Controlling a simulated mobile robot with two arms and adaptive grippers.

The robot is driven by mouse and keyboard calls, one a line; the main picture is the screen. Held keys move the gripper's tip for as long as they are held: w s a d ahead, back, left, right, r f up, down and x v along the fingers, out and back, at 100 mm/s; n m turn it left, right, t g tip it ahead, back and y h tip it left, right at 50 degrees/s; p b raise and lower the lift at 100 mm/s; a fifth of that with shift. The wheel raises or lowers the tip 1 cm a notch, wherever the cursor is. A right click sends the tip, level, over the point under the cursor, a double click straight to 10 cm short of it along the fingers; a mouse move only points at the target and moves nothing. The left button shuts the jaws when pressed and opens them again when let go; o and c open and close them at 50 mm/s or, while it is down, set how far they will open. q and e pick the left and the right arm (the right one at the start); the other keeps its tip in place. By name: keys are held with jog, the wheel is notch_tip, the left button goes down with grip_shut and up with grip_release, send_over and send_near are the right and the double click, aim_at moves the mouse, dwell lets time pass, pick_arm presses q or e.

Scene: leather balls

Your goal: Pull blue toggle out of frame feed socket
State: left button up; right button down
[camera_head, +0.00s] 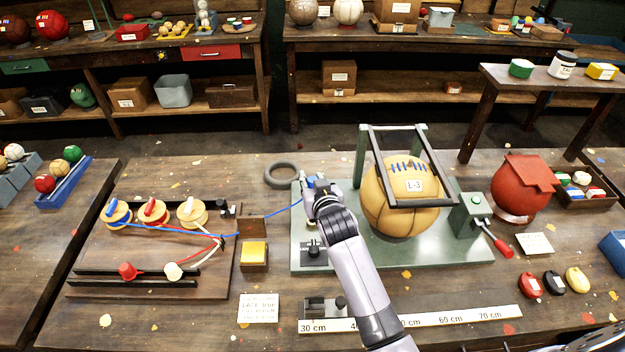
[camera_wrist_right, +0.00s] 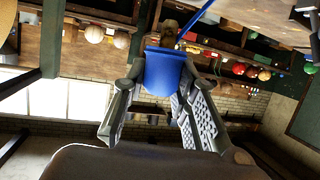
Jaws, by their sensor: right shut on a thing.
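My right gripper (camera_head: 316,186) is over the left end of the green frame base (camera_head: 455,252), left of the tan ball (camera_head: 385,215). In the wrist view its fingers (camera_wrist_right: 160,92) are shut around the blue toggle (camera_wrist_right: 164,72). A blue cord (camera_wrist_right: 195,22) runs up from the toggle there. In the head view only a bit of blue (camera_head: 311,181) shows at the fingertips, and the blue cord (camera_head: 275,217) runs left from it to the lacing board. The gripper hides the feed socket, so I cannot tell whether the toggle touches it. My left gripper is out of view.
The lacing board (camera_head: 150,255) with spools and pegs lies left. A grey ring (camera_head: 282,175) lies behind the gripper. A black-topped clamp frame (camera_head: 375,165) stands over the ball. A red ball (camera_head: 522,187) stands right. A ruler (camera_head: 460,316) lies in front.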

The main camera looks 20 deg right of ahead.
jog(key=shift+f+b, duration=2)
jog(key=shift+f, duration=1.1)
